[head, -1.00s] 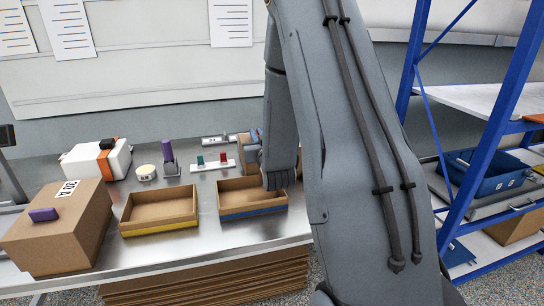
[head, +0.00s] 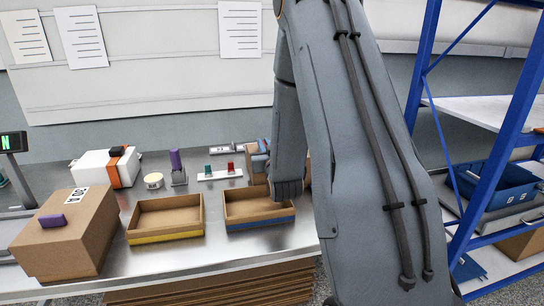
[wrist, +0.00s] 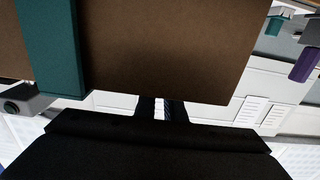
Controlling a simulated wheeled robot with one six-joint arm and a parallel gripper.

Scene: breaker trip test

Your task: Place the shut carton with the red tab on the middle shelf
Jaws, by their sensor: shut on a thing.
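My gripper (wrist: 160,110) shows only in the wrist view, as a black body with two small fingertips. It is shut against a brown carton (wrist: 190,45) with a teal band (wrist: 55,45). In the head view my arm hides the gripper, and part of a brown carton (head: 258,164) with a blue patch shows behind the arm, past the blue-striped tray. No red tab is visible on it. A blue rack (head: 475,180) stands at the right. Its upper shelf (head: 490,110) is bare where seen; the shelf below it holds a blue bin (head: 500,185).
The steel bench holds a large carton (head: 70,240) with a purple tab, a yellow-striped tray (head: 165,237), a blue-striped tray (head: 260,222), a white-and-orange box (head: 105,168) and a plate with teal and red switches (head: 220,173). The rack's blue post (head: 420,65) stands beside my arm.

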